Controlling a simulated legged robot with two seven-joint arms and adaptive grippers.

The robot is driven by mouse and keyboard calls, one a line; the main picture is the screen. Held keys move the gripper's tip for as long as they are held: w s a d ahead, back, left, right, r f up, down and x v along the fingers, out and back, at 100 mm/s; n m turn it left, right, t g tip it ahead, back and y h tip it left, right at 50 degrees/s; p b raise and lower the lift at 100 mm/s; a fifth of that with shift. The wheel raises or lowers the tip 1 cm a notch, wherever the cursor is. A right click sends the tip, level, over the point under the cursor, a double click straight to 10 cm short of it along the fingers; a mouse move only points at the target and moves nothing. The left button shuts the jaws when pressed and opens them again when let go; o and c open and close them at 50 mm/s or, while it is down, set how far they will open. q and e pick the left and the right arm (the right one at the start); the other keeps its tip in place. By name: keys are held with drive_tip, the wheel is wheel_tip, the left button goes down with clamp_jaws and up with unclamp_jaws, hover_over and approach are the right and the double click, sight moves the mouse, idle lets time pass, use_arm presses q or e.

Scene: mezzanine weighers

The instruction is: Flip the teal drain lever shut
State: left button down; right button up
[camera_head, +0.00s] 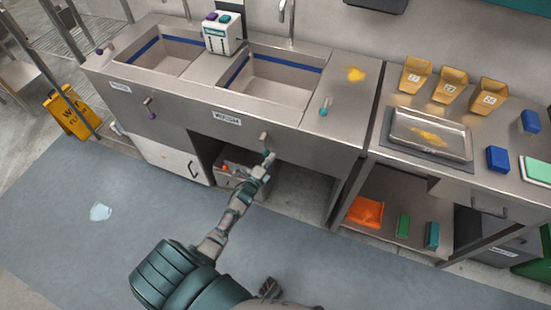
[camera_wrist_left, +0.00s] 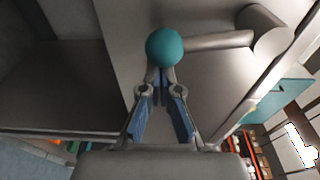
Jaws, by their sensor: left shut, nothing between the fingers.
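The teal drain lever shows in the left wrist view as a teal ball knob (camera_wrist_left: 165,47) on a grey rod. The rod runs right from the knob to a rounded pivot on the metal sink front. In the head view the lever's metal mount (camera_head: 263,137) is on the front of the right basin, with its knob end largely hidden by the gripper. My left gripper (camera_head: 267,159) is shut and empty just below it. In the left wrist view its fingertips (camera_wrist_left: 160,85) are at the knob, not around it; contact is unclear.
Another teal-knobbed lever (camera_head: 323,110) stands on the counter to the right. A purple-knobbed lever (camera_head: 151,113) is on the left basin's front. Below are a white cabinet (camera_head: 165,160) and a grey box (camera_head: 228,167). Open space lies under the sink right of the box.

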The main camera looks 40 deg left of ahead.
use_arm(q)
drive_tip(key=shift+s+a+f+m, duration=0.1)
drive_tip(key=shift+a+f+m, duration=0.1)
drive_tip(key=shift+a+m, duration=0.35)
drive_tip(key=shift+s+a+f+m, duration=0.15)
drive_tip(key=shift+a+m, duration=0.2)
drive_tip(key=shift+m, duration=0.3)
use_arm(e)
drive_tip(key=shift+w+r, duration=0.3)
drive_tip(key=shift+r, duration=0.5)
use_arm(q)
drive_tip(key=shift+b, duration=0.3)
